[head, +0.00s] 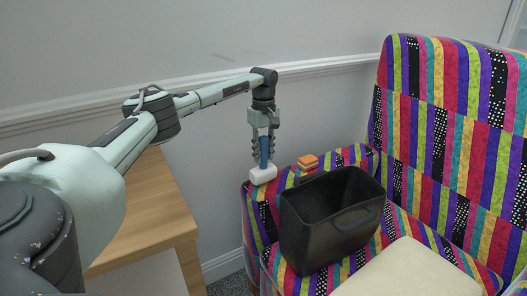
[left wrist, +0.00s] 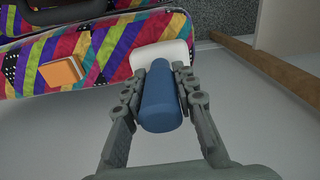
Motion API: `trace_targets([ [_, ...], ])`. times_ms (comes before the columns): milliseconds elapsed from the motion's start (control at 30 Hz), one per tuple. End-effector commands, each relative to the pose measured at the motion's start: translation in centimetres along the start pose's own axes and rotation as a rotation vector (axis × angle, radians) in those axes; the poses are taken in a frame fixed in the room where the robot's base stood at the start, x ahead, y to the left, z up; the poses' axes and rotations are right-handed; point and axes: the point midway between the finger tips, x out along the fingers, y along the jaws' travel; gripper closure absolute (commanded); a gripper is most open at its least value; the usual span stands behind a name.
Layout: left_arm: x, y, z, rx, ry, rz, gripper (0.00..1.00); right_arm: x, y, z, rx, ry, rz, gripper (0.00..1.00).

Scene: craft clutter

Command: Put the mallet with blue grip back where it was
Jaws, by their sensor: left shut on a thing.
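The mallet has a blue grip (left wrist: 160,104) and a white head (left wrist: 158,54). In the head view the white head (head: 262,175) is at the lower end, with the blue grip (head: 264,150) upright above it. My left gripper (head: 264,158) points down and is shut on the blue grip; its fingers (left wrist: 162,92) lie on both sides of the grip in the left wrist view. The white head is at the near left end of the striped armrest (head: 252,207). I cannot tell whether it touches the armrest. My right gripper is not in view.
An orange block (head: 307,161) lies on the armrest; it also shows in the left wrist view (left wrist: 62,73). A black open bin (head: 312,238) stands on the striped chair seat beside a cream cushion (head: 410,270). A wooden cabinet (head: 150,205) stands left, with a gap before the chair.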

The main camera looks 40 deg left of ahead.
Motion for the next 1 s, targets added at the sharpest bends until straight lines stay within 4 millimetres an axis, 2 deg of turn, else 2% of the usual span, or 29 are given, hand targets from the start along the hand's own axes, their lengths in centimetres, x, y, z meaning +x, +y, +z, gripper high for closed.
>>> trace_targets([
  [67, 0.08, 0.01, -0.02, 0.0, 0.0, 0.001, 1.0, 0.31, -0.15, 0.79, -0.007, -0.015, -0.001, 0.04],
  [533, 0.91, 0.0, -0.01, 0.0, 0.0, 0.0, 1.0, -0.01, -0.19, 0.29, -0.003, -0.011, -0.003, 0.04],
  [567, 0.89, -0.01, -0.01, 0.0, 0.0, -0.001, 0.69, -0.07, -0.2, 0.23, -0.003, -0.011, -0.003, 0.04],
  [700, 0.87, -0.02, -0.01, 0.0, 0.0, -0.001, 0.52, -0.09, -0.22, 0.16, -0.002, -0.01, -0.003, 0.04],
  [1000, 0.86, -0.01, -0.01, 0.0, 0.0, 0.0, 0.52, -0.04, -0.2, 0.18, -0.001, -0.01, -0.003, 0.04],
])
